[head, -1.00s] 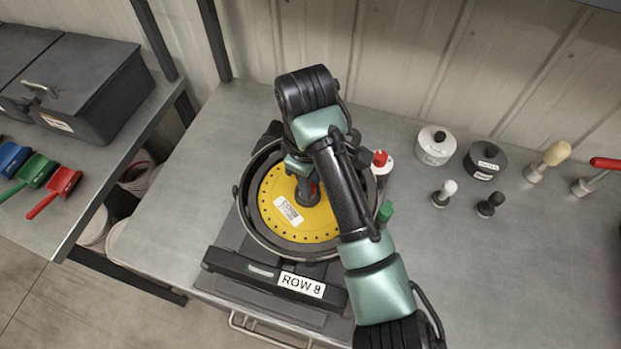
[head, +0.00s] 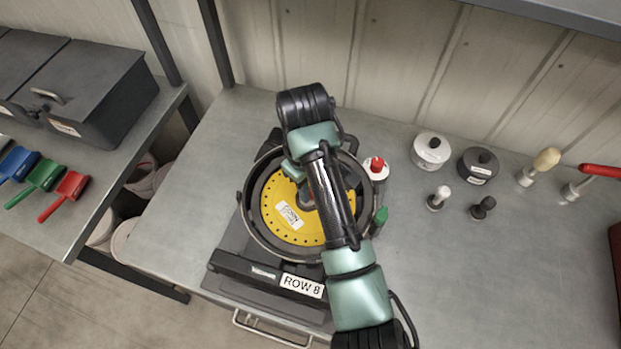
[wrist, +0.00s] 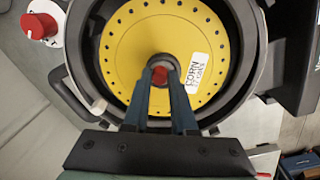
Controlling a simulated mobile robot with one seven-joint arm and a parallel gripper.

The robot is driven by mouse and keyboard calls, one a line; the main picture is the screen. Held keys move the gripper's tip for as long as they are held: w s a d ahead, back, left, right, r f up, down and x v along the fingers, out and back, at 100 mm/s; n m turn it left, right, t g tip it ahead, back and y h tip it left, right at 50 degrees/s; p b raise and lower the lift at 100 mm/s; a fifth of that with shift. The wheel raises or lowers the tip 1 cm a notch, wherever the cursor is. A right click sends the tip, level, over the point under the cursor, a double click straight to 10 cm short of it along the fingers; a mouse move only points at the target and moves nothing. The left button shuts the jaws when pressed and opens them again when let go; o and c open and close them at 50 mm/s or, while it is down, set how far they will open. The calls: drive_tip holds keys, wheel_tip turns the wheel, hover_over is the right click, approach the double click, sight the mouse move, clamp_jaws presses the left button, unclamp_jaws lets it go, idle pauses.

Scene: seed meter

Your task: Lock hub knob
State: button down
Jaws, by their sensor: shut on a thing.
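The seed meter (head: 248,222) stands on the bench, a dark round housing with a yellow seed disc (head: 285,228) inside. The disc has a ring of small holes and a white label reading CORN; it also shows in the wrist view (wrist: 120,50). At the disc's centre is the hub knob, its red part (wrist: 160,76) visible between my fingers in the wrist view. My gripper (wrist: 162,72) is shut on the hub knob from above. In the head view my arm hides the knob and the fingertips.
White and black lidded weights (head: 433,150), small knobbed pieces (head: 438,198) and handled tools (head: 539,167) stand further right. Coloured scoops (head: 40,180) lie on the left bench. The right bench front is clear.

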drive_tip(key=m+p, duration=0.3)
drive_tip(key=shift+a+r+m, duration=0.1)
drive_tip(key=shift+r+m, duration=0.15)
drive_tip(key=shift+m, duration=0.05)
drive_tip(key=m+p, duration=0.3)
drive_tip(key=shift+m, duration=0.3)
drive_tip(key=m+p, duration=0.1)
drive_tip(key=m, duration=0.2)
drive_tip(key=shift+w+f+m+g+p, duration=0.1)
drive_tip(key=shift+m+g+p, duration=0.2)
drive_tip(key=shift+f+m+p, duration=0.1)
drive_tip(key=shift+m+p, duration=0.45)
drive_tip(key=shift+m, duration=1.25)
drive_tip(key=shift+w, duration=0.1)
drive_tip(key=c, duration=0.7)
unclamp_jaws()
